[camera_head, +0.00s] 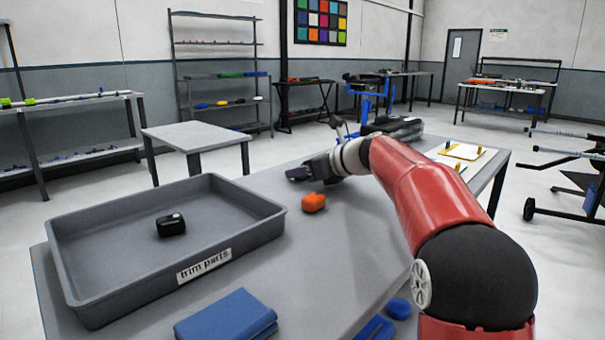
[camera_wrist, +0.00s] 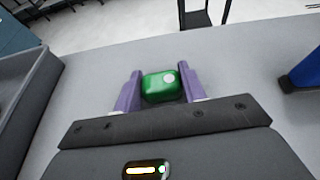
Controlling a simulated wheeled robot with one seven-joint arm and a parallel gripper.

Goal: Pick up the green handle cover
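The green handle cover (camera_wrist: 159,87) is a small rounded green block with a pale round spot on one face. In the wrist view it sits between the two purple fingers of my gripper (camera_wrist: 160,90) and nearly fills the gap. Whether the fingers press on it or only stand around it, I cannot tell. In the head view my gripper (camera_head: 299,173) is low over the grey table (camera_head: 300,270), beyond an orange block. The green cover is hidden there behind my gripper.
An orange block (camera_head: 313,202) lies just in front of my gripper. A grey tray (camera_head: 270,213) labelled "trim parts" holds a black block (camera_head: 171,225). A blue folded cloth-like block (camera_head: 227,316) and small blue pieces (camera_head: 398,308) lie nearer. The table between is clear.

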